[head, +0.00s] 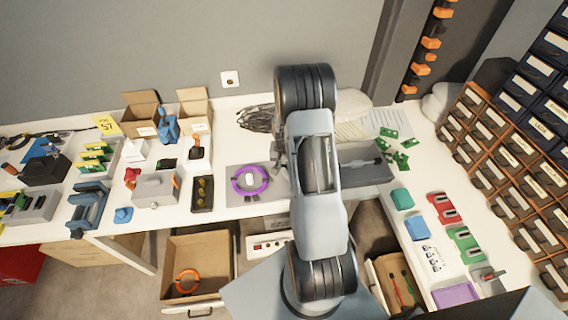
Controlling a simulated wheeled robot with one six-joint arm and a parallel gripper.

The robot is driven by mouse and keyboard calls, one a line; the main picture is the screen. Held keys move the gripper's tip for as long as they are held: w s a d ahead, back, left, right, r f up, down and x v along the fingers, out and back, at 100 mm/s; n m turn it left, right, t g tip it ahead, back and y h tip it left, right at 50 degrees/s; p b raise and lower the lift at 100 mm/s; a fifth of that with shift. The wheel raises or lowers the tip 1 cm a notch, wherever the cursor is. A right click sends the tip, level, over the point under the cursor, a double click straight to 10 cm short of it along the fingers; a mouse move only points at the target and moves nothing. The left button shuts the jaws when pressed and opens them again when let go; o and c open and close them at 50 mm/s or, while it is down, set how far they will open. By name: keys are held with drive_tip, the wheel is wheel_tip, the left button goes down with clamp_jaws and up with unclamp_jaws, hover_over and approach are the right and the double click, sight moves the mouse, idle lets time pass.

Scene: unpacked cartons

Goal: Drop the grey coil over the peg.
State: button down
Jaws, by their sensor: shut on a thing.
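A peg with a pale top (249,178) stands on a grey base plate (236,201) left of my arm. A purple coil (235,184) lies around the peg, low on the plate. My gripper (279,160) is right of the peg, partly hidden by my own arm. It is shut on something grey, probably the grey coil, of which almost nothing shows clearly. The gap between gripper and peg is small in this view, and its height above the plate cannot be told.
A dark cable tangle (257,119) lies behind the plate. A grey bin (364,167) sits right of my arm. An orange coil (186,281) lies in an open drawer (215,248) below the bench.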

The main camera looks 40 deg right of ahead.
drive_tip(key=shift+f+b, duration=1.65)
drive_tip(key=shift+f, duration=0.45)
drive_tip(key=c, duration=0.8)
unclamp_jaws()
drive_tip(key=shift+r, duration=0.1)
drive_tip(key=shift+c, duration=0.2)
drive_tip(key=shift+r, duration=0.1)
wheel_tip(320, 180, up, 14)
drive_tip(key=shift+f, duration=0.2)
